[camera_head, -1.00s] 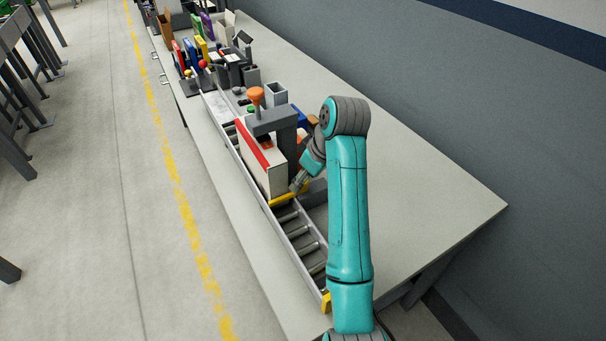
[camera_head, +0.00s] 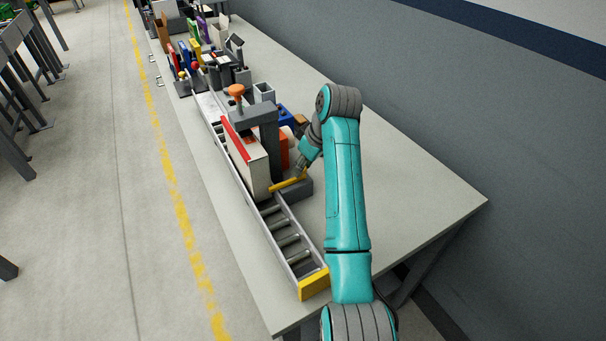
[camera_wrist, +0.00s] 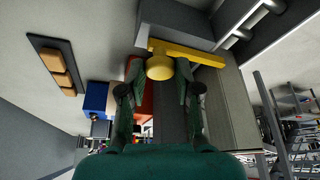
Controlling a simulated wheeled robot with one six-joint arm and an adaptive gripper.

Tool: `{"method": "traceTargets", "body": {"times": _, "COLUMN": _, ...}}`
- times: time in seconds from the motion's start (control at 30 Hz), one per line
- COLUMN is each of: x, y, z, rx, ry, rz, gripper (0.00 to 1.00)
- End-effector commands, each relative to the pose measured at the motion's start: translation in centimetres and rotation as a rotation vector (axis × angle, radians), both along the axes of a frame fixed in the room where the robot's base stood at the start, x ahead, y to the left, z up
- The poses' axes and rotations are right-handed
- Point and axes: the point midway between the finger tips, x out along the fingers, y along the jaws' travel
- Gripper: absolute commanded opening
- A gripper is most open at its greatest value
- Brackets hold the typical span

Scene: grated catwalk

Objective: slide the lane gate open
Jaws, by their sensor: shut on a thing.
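The lane gate is a yellow bar (camera_head: 287,184) across the near part of the roller lane (camera_head: 286,238), just in front of a white box with a red stripe (camera_head: 244,155). In the wrist view the yellow gate (camera_wrist: 205,56) has a round yellow knob (camera_wrist: 160,67). My gripper (camera_wrist: 160,82) is shut on that knob, one finger on each side. In the head view my gripper (camera_head: 303,165) is at the right end of the gate, over a dark grey block (camera_head: 297,190). The fingertips are small and partly hidden there.
A yellow end stop (camera_head: 314,286) closes the lane's near end. The table's right side (camera_head: 410,190) is clear.

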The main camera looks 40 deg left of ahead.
Motion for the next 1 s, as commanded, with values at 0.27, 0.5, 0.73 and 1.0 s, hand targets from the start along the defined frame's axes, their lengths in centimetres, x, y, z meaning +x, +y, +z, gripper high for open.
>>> {"method": "traceTargets", "body": {"times": 0.27, "x": 2.3, "y": -1.0, "z": 0.0, "rx": 0.001, "ry": -0.001, "rz": -0.002, "gripper": 0.0}}
{"method": "traceTargets", "body": {"times": 0.5, "x": 2.5, "y": -1.1, "z": 0.0, "rx": 0.001, "ry": -0.004, "rz": -0.005, "gripper": 0.38}}
{"method": "traceTargets", "body": {"times": 0.73, "x": 2.4, "y": -1.1, "z": 0.0, "rx": 0.001, "ry": -0.003, "rz": -0.003, "gripper": 0.58}}
{"method": "traceTargets", "body": {"times": 1.0, "x": 2.4, "y": -1.3, "z": 0.8, "rx": 0.002, "ry": -0.003, "rz": -0.002, "gripper": 0.58}}
